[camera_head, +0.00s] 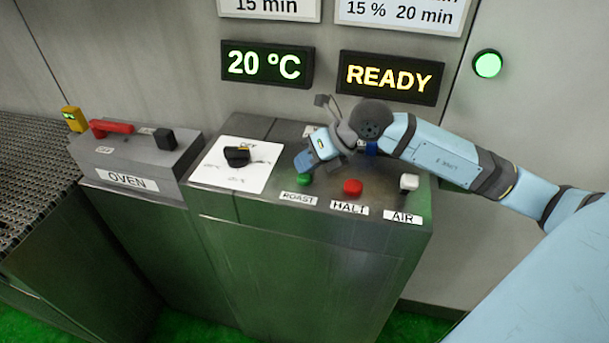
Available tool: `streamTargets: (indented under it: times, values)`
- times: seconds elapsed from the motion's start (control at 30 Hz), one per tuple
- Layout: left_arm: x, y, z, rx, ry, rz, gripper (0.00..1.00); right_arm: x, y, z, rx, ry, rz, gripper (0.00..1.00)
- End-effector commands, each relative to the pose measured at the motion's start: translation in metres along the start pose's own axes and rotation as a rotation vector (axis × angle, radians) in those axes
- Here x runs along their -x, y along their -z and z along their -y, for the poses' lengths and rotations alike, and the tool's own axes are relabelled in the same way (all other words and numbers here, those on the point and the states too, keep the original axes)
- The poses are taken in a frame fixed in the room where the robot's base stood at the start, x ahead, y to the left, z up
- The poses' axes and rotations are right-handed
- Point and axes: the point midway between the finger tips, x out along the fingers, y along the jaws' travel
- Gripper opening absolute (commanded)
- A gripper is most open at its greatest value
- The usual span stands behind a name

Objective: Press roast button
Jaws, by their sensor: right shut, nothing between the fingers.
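The green roast button (304,180) sits on the sloped top of the metal control console (330,245), above a label (298,198) reading ROAST. My right gripper (303,162) is shut and empty, with its tip just above the roast button and partly over it. I cannot tell whether the tip touches the button. My right arm comes in from the right and hides part of the console's back. My left gripper is not in view.
A red HALT button (352,187) and white AIR switch (408,182) lie to the right. A black knob (237,156) on a white plate is left. The OVEN box (130,165) stands further left. Displays read 20 °C (266,65) and READY (388,77); a green lamp (487,64) is lit.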

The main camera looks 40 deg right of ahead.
Motion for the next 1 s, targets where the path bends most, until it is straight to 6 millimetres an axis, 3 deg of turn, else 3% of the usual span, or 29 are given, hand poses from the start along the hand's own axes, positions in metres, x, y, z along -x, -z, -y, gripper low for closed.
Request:
streamTargets:
  times: [1.0]
  values:
    - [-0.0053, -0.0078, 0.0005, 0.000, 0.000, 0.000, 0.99, -0.0079, 0.0059, 0.0057, 0.000, 0.000, -0.001, 0.00]
